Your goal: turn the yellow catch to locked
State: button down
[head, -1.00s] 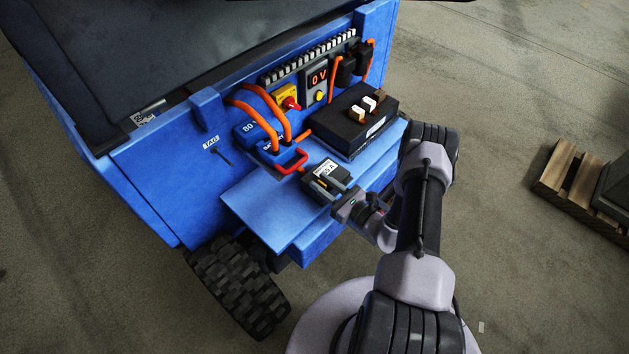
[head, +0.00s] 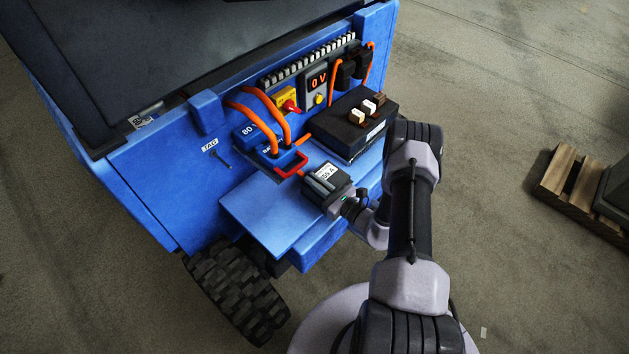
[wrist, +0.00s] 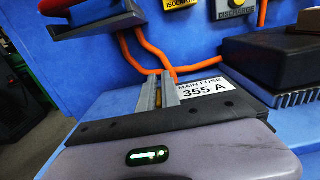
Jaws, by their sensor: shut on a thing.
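The main fuse block carries a white label reading "MAIN FUSE 355 A" (wrist: 205,88) in the wrist view. It sits on the blue shelf (head: 262,208), and the label also shows in the head view (head: 327,170). My gripper (wrist: 161,82) is over the fuse block with its two grey fingers close together. A small yellow-orange piece, seemingly the yellow catch (wrist: 158,98), shows between the fingers, and they are shut on it. Most of the catch is hidden, so I cannot tell its angle. In the head view my gripper (head: 322,182) covers it.
A blue plug with a red handle (head: 291,166) stands close left of the fuse block. Orange cables (wrist: 150,50) run behind the fuse. The isolator (head: 288,102) and a "0 V" display (head: 318,81) are on the panel.

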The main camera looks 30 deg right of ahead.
jog(key=shift+m+h, duration=0.3)
jog(key=m+h, duration=0.1)
jog(key=h+p, duration=0.1)
jog(key=h, duration=0.1)
jog(key=shift+d+m+t, duration=0.2)
jog(key=shift+m+t, duration=0.2)
jog(key=m+h, duration=0.1)
jog(key=h, duration=0.1)
jog(key=m+h+p, duration=0.1)
jog(key=h, duration=0.1)
jog(key=shift+d+m, duration=0.3)
jog(key=m+h, duration=0.1)
jog(key=h, duration=0.1)
jog(key=m+g+h, duration=0.1)
jog(key=m+h, duration=0.1)
jog(key=h, duration=0.1)
jog(key=shift+d+f, duration=0.15)
jog(key=shift+d, duration=0.25)
jog(key=shift+s+d+m+g+h+b, duration=0.1)
jog(key=shift+d+m+g+h+b, duration=0.1)
jog(key=shift+m+g+h+b, duration=0.35)
jog(key=shift+s+d+m+g+h+b, duration=0.1)
jog(key=shift+d+m+g+h+b, duration=0.1)
jog(key=shift+m+h, duration=0.5)
jog(key=shift+h, duration=0.45)
jog(key=c, duration=1.6)
grip_release()
jog(key=shift+o, duration=0.2)
